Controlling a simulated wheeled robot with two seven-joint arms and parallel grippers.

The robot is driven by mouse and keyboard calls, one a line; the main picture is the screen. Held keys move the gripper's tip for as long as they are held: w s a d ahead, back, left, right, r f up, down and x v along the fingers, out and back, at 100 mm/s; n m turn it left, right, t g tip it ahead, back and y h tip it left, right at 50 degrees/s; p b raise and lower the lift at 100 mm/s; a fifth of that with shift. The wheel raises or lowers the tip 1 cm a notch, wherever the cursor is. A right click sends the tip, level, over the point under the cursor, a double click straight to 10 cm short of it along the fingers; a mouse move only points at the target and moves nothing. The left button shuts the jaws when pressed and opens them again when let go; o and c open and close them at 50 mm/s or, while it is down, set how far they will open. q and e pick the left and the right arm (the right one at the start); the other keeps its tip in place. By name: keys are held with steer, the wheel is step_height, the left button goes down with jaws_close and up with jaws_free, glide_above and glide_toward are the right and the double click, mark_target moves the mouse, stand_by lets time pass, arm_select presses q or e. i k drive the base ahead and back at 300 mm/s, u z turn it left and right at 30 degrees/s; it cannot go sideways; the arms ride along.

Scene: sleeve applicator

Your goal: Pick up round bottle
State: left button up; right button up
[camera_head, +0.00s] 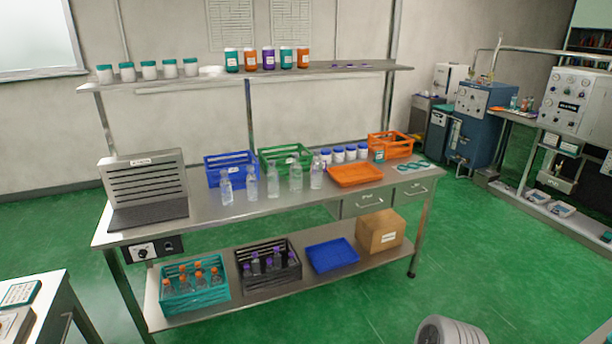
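Several clear, colourless bottles stand upright in a row along the front half of the steel workbench's top. They include one at the left end (226,188), one in the middle (273,182) and one at the right end (316,172). They look alike at this size, and I cannot tell which of them are round. Neither of my grippers is in view, and no gripper touches a bottle.
The steel workbench (290,208) also carries a grey slatted unit (145,185), blue (231,168) and green (285,157) crates behind the bottles, and an orange tray (355,175) to their right. A shelf (330,73) with jars hangs above.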

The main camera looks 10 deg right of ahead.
mark_target(296, 170)
steer(key=z, duration=0.55)
steer(key=i, duration=1.55)
steer(key=z, duration=0.3)
